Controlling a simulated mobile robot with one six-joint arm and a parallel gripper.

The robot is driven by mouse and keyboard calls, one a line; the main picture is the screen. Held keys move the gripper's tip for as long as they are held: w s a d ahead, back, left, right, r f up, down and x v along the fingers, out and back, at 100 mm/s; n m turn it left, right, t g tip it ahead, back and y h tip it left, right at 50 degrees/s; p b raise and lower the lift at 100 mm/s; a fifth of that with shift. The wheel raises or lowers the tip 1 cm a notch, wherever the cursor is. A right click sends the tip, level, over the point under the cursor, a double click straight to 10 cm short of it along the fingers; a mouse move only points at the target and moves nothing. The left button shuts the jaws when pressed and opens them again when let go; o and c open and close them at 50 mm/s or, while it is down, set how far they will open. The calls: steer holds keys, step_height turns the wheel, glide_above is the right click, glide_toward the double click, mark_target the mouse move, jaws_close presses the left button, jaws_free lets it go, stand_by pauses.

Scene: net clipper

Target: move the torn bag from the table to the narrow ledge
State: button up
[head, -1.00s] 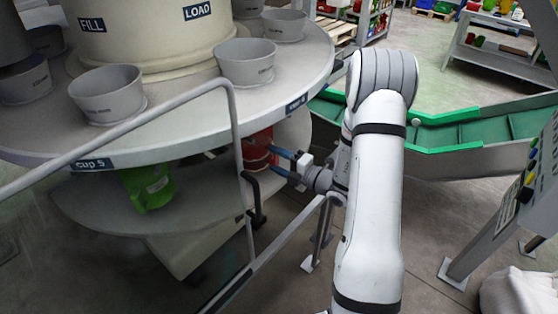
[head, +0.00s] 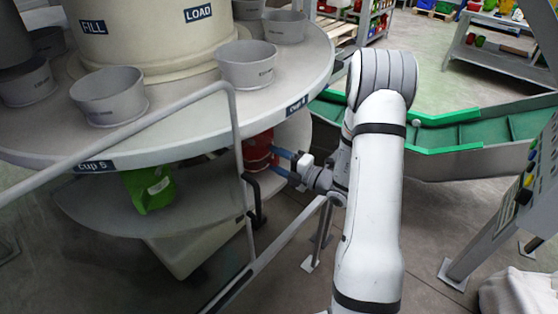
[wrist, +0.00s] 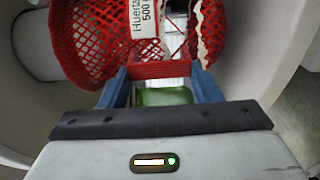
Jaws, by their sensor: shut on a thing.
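The torn bag (head: 257,152) is a red net bag, seen at the rim of the grey round table (head: 190,140), just below its edge. In the wrist view the red mesh (wrist: 85,45) shows a white label reading "Huerta" and "500", with a ragged pale-edged tear to the right of it. My gripper (head: 281,161) has blue fingers and comes in from the right. The fingers (wrist: 163,88) are shut on a red strip of the bag. A lower grey shelf (head: 100,215) lies under the table; I cannot tell whether it is the narrow ledge.
Grey cups (head: 107,96) stand on the table top. A grey handrail (head: 236,150) runs in front, close to the bag. A green conveyor (head: 450,135) is at right, with a button panel (head: 520,180) beside it.

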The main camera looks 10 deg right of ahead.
steer(key=s+a+p+v, duration=0.1)
steer(key=p+v, duration=0.2)
steer(key=v, duration=1.7)
steer(key=shift+s, duration=0.5)
stand_by(1.8)
stand_by(0.5)
